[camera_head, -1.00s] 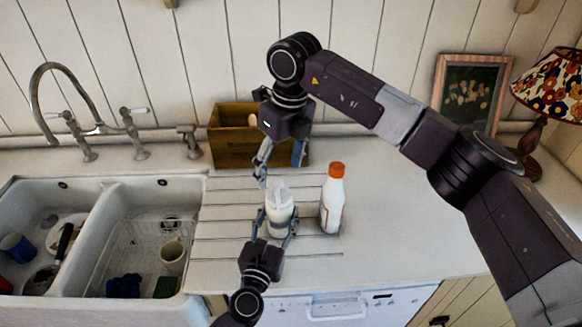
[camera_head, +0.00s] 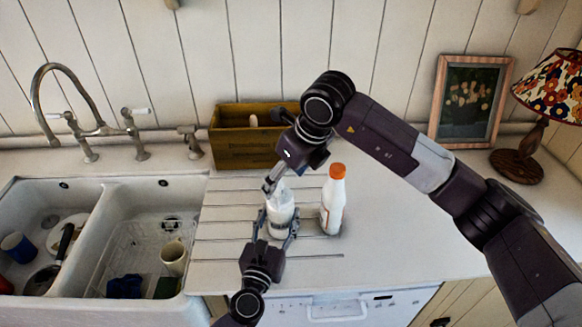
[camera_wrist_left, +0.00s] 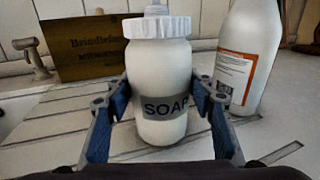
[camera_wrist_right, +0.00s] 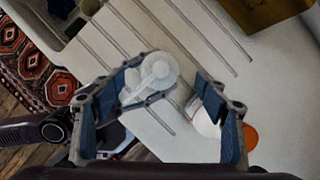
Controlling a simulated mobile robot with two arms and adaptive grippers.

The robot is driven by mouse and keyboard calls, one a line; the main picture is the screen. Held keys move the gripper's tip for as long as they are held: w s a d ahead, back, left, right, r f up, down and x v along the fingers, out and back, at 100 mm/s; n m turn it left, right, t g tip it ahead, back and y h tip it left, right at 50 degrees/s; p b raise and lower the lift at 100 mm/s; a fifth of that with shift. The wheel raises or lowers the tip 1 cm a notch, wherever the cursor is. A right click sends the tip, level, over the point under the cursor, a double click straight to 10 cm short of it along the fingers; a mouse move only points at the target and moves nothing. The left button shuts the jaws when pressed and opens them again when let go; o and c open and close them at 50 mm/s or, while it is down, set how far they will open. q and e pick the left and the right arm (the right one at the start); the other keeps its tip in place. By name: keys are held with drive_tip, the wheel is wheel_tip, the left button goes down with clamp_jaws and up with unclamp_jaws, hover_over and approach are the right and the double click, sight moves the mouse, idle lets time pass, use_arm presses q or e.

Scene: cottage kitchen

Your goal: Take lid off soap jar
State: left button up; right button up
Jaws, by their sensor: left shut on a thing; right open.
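The white soap jar (camera_head: 280,221) stands upright on the grooved drainboard, with a grey SOAP label (camera_wrist_left: 165,106) in the left wrist view. Its ribbed white lid (camera_wrist_left: 157,27) with a spout is on top. My left gripper (camera_head: 276,222) is shut on the jar's body from the front, one finger on each side. My right gripper (camera_head: 275,183) is open, close above the jar and partly hiding its top. In the right wrist view the lid (camera_wrist_right: 158,72) shows between and beyond the open fingers of the right gripper (camera_wrist_right: 165,85).
A white bottle with an orange cap (camera_head: 333,200) stands close to the right of the jar. A wooden box (camera_head: 240,140) is behind it. The double sink (camera_head: 150,230) with dishes is at left. A framed picture (camera_head: 470,100) and lamp (camera_head: 520,165) are at right.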

sight(280, 183)
use_arm(q)
drive_tip(key=shift+r, duration=0.1)
use_arm(e)
drive_tip(key=shift+x, duration=2.7)
drive_tip(key=shift+c, duration=0.4)
drive_tip(key=c, duration=1.3)
drive_tip(key=shift+r, duration=0.1)
drive_tip(key=shift+r, duration=0.2)
drive_tip(key=shift+r, duration=0.9)
drive_tip(key=shift+r, duration=0.15)
